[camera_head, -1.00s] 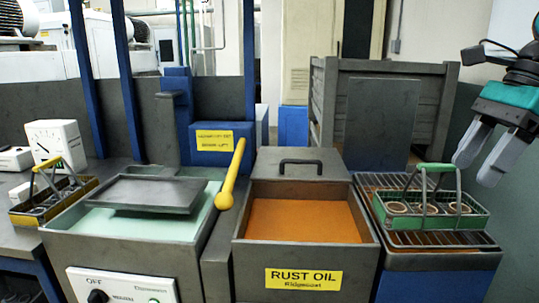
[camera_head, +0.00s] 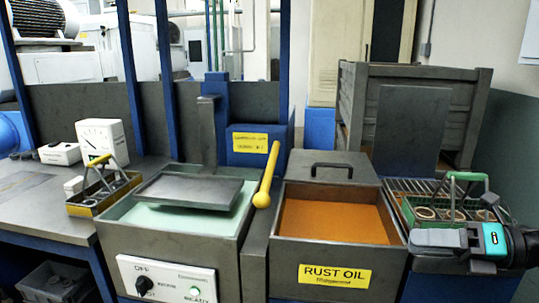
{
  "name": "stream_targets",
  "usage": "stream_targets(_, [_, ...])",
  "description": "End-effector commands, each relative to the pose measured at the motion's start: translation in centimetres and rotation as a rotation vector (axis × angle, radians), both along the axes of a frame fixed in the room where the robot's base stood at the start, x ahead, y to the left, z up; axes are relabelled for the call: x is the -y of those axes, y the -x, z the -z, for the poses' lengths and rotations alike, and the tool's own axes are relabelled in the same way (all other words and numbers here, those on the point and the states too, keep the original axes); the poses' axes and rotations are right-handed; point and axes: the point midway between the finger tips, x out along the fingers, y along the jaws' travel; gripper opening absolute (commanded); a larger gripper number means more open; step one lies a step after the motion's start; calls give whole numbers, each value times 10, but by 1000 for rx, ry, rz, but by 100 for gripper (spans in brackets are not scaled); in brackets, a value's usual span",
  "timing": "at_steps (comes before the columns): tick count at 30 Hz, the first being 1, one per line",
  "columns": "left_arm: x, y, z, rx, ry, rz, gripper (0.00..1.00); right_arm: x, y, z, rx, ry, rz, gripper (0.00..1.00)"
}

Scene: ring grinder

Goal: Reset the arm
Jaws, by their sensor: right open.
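My right gripper (camera_head: 416,243) comes in from the right edge, low in the picture, with its grey fingers pointing left. It is open and nothing shows between its fingers. It is in front of the green basket (camera_head: 408,211) and hides part of its lower front. The green basket stands on the wire rack (camera_head: 405,184) at the right, its handle upright, with several rings (camera_head: 425,213) in it. I cannot tell whether the gripper touches the basket. My left gripper is not in view.
The rust oil tank (camera_head: 335,252) holds orange liquid left of my gripper. Further left are a tank of pale green liquid (camera_head: 130,213) with a grey lid plate (camera_head: 190,190), a yellow lever (camera_head: 268,172) and a yellow basket (camera_head: 85,211). A grey crate (camera_head: 480,110) stands behind the rack.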

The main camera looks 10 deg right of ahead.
Motion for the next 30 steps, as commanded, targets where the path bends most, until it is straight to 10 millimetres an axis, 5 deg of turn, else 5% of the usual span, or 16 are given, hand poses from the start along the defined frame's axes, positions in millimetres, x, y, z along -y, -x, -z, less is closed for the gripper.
stream_targets(8, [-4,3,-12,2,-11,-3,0,-17,2,95,-449,-699,497,53])
stream_targets(14, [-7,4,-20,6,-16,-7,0,-48,35,179,-852,-1160,850,53])
stream_targets(18, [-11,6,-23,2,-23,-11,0,-88,72,228,-1142,-1434,1071,53])
stream_targets(24, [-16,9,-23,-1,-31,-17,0,-139,112,263,-1431,-1662,1268,53])
stream_targets(30, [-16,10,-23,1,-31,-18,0,-154,123,271,-1510,-1715,1320,53])
